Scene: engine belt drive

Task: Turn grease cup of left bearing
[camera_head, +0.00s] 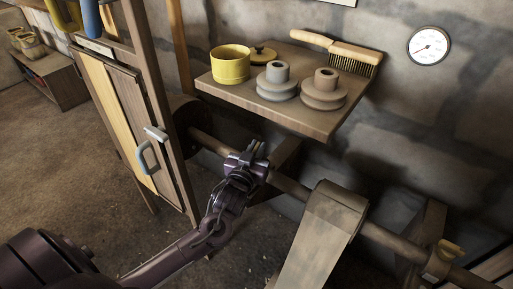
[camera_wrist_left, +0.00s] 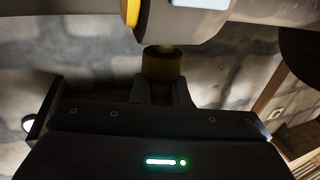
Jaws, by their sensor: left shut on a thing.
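My left gripper (camera_head: 256,151) reaches in from the lower left to the line shaft (camera_head: 292,187) at the left bearing, which it mostly hides in the head view. In the left wrist view, the grease cup (camera_wrist_left: 162,64) is a small brass-yellow cylinder joined by a short stem to the grey bearing housing (camera_wrist_left: 185,24). The gripper's dark fingers (camera_wrist_left: 163,92) are shut on the cup, one on each side. My right gripper is in neither view.
A wooden shelf (camera_head: 318,120) above the shaft holds a yellow tin (camera_head: 230,66), two grey-brown stepped parts and a brush (camera_head: 335,48). A wooden cabinet (camera_head: 128,120) stands left. A wide belt (camera_head: 318,235) hangs over the shaft to the right. The right bearing (camera_head: 440,262) has a yellow cup.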

